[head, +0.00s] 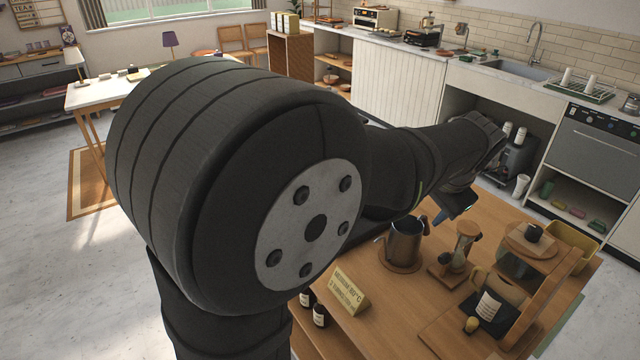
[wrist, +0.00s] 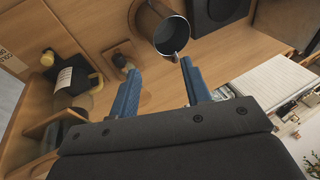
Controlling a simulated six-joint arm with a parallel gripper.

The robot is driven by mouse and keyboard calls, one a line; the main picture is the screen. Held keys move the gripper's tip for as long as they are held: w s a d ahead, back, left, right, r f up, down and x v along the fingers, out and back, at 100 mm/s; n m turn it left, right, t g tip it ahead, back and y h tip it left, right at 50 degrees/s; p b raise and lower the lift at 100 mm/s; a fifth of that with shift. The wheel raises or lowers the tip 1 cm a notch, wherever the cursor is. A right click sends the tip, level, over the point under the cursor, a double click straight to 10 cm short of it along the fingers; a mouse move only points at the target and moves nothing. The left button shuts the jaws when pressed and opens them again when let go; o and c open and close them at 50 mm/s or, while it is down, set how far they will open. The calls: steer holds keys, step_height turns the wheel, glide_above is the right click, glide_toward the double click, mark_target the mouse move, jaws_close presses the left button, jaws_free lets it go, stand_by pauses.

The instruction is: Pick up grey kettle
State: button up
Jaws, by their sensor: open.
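The grey kettle (head: 404,243) stands upright on a round wooden coaster (head: 402,265) on the cart's wooden top. In the wrist view the kettle (wrist: 173,36) shows at top centre, with its open mouth facing the camera and a thin part on its near side. My gripper (head: 455,207) is above the cart, up and right of the kettle in the head view, partly hidden by my arm. In the wrist view my gripper (wrist: 160,65) has its two blue fingers apart with nothing between them, and the kettle lies just beyond their tips.
A sand timer (head: 466,243) on a wooden base stands right of the kettle. A lettered wooden sign (head: 346,291) is in front. A wooden stand (head: 548,290) and a glass jug (head: 490,283) are at right. A dark square object (wrist: 216,14) is near the kettle in the wrist view.

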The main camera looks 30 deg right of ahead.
steer(key=n+g+y, duration=0.1)
steer(key=n+g, duration=0.5)
steer(key=n, duration=0.1)
glide_toward(425, 221)
steer(key=shift+w+d+x, duration=0.15)
steer(key=shift+d+x, duration=0.05)
steer(key=shift+x, duration=1.7)
steer(key=shift+w+d+x, duration=0.15)
steer(key=shift+w+x, duration=0.05)
steer(key=shift+x, duration=1.65)
steer(key=shift+w+d+x, duration=0.15)
steer(key=shift+d+x, duration=0.05)
steer(key=shift+x, duration=1.7)
jaws_close()
